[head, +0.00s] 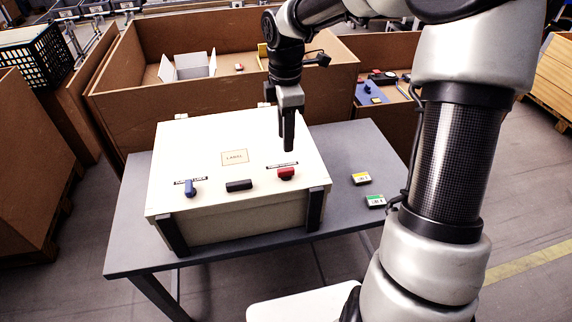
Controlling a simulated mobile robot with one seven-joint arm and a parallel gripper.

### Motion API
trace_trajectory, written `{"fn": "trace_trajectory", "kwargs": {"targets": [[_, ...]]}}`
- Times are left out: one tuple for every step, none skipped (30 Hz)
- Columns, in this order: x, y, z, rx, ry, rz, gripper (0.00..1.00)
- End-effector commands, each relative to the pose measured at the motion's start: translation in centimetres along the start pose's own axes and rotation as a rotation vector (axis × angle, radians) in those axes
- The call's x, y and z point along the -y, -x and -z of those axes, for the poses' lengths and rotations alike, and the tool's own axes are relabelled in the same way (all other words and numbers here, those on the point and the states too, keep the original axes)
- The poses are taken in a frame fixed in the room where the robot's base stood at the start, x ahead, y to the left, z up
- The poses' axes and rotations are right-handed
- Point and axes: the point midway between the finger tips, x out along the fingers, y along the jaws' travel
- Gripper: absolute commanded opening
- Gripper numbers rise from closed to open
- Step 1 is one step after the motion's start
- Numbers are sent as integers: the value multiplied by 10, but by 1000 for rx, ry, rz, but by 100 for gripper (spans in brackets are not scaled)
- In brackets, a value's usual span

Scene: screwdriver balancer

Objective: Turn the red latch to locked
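The red latch (286,173) is on the lid of a white box (205,150), near its front right edge. It lies roughly sideways, below a small dark label strip whose text I cannot read. A blue latch (190,187) is at the lid's front left and points toward the front edge. A black handle (239,185) lies between the two latches. My gripper (288,146) hangs above the lid, just behind the red latch and apart from it, pointing down. Its fingers overlap in this view, so their opening is hidden.
The box stands on a grey table (130,249) with black straps at its front corners. Large brown bins (130,109) stand behind and to the left.

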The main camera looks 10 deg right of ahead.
Motion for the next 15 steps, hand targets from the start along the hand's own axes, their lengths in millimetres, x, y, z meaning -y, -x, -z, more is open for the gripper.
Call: {"fn": "trace_trajectory", "kwargs": {"targets": [[1,-13,0,-1,0,4,33],[1,-20,1,-2,1,4,33],[1,-29,1,-1,2,5,33],[1,-36,1,-1,0,4,33],[1,-42,1,-1,0,3,33],[1,-51,0,-1,1,4,33],[1,-57,1,-1,1,3,33],[1,-63,0,0,0,4,33],[1,-71,0,0,0,3,33],[1,-76,0,-1,0,2,33],[1,-80,0,0,0,2,33],[1,-86,0,0,-1,2,33],[0,-90,0,0,-1,1,33],[0,-94,0,0,-1,1,33],[0,-98,0,1,0,1,33]]}}
